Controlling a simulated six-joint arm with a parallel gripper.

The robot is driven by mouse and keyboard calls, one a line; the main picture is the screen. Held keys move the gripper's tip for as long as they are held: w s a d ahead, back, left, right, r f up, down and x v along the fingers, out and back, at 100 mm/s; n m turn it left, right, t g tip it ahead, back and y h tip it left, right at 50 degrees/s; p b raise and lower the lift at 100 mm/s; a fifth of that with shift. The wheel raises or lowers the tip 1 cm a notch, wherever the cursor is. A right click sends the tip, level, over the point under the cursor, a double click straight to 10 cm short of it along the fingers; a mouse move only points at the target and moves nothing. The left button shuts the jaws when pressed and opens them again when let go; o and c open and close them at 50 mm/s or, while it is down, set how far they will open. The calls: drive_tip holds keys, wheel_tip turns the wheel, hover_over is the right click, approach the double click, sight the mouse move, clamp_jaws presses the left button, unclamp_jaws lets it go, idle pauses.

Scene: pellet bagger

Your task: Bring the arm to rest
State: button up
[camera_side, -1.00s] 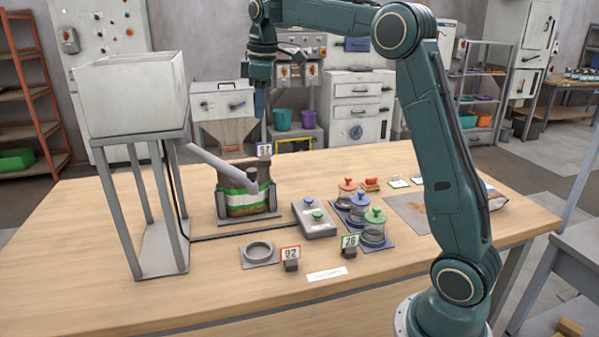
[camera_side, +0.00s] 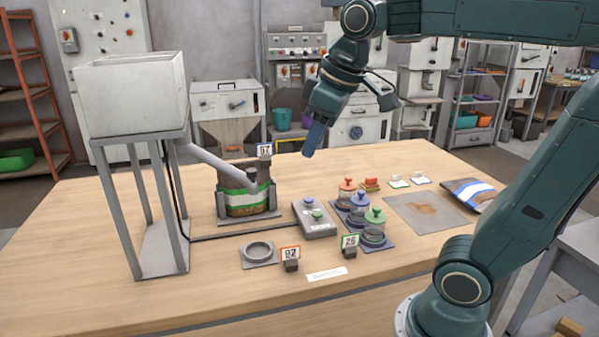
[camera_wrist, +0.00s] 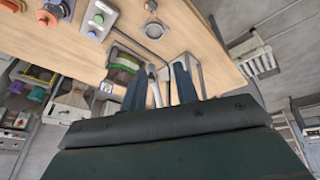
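My gripper (camera_side: 312,142) hangs in the air above the back middle of the table, tilted down and to the left. It is clear of everything around it in the side view. In the wrist view its two blue fingers (camera_wrist: 159,80) stand apart with nothing held between them; the bag and spout show beyond them. My forearm runs across the top right of the side view.
A bag (camera_side: 245,200) stands in a grey holder beneath the chute of a hopper (camera_side: 130,95). A button box (camera_side: 314,219), lidded jars (camera_side: 374,228), a ring dish (camera_side: 258,252) and number tags (camera_side: 290,258) are on the table. A second bag (camera_side: 468,193) lies at the right.

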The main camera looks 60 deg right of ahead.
drive_tip(key=s+a+f+m+t, duration=0.1)
drive_tip(key=s+a+f+m, duration=0.1)
drive_tip(key=s+f, duration=0.5)
drive_tip(key=shift+s+a+f, duration=0.2)
drive_tip(key=shift+s+a, duration=0.2)
drive_tip(key=shift+s, duration=1.05)
